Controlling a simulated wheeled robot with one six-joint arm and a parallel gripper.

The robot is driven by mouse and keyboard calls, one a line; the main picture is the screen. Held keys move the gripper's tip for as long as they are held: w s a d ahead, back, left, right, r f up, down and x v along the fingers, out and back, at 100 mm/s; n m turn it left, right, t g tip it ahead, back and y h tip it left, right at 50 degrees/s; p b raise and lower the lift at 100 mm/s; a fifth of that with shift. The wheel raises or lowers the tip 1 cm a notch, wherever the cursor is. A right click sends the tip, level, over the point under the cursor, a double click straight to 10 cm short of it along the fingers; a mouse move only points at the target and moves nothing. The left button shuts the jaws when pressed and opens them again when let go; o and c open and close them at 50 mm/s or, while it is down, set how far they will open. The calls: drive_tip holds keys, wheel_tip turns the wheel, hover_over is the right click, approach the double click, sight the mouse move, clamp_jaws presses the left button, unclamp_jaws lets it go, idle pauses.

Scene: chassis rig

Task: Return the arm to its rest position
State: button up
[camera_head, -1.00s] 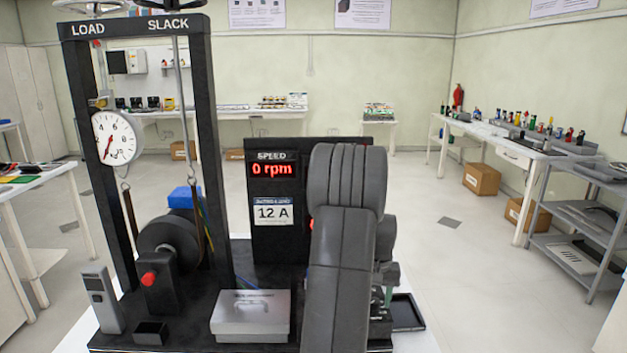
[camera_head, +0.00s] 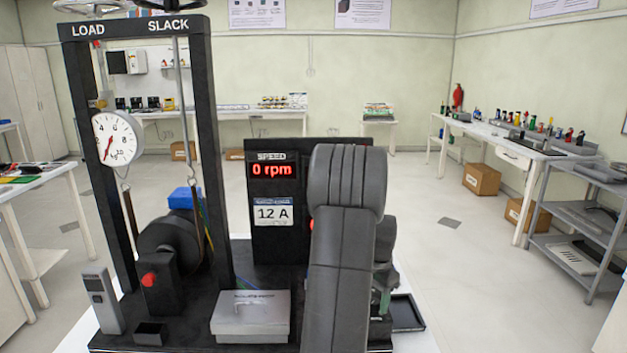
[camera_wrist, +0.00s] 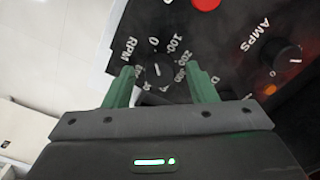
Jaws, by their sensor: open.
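My gripper (camera_wrist: 160,88) shows in the wrist view with its two green fingers apart and nothing between them. Beyond the fingers is a black panel with a dial marked RPM (camera_wrist: 158,72), a red button (camera_wrist: 206,3) and a knob marked AMPS (camera_wrist: 280,60). I cannot tell the exact gap between fingertips and panel. In the head view my grey arm stands bent in front of the rig's right side. It hides part of the panel, and only a little of the green gripper shows beside it, low on the right.
The rig has a black LOAD/SLACK frame (camera_head: 208,150), a round gauge (camera_head: 118,138), a display reading 0 rpm (camera_head: 272,170) and a 12 A card (camera_head: 273,212). A grey lidded box (camera_head: 250,318), a handheld meter (camera_head: 102,300) and a black tray (camera_head: 407,313) stand around its base. Open floor lies right.

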drive_tip(key=shift+m, duration=0.9)
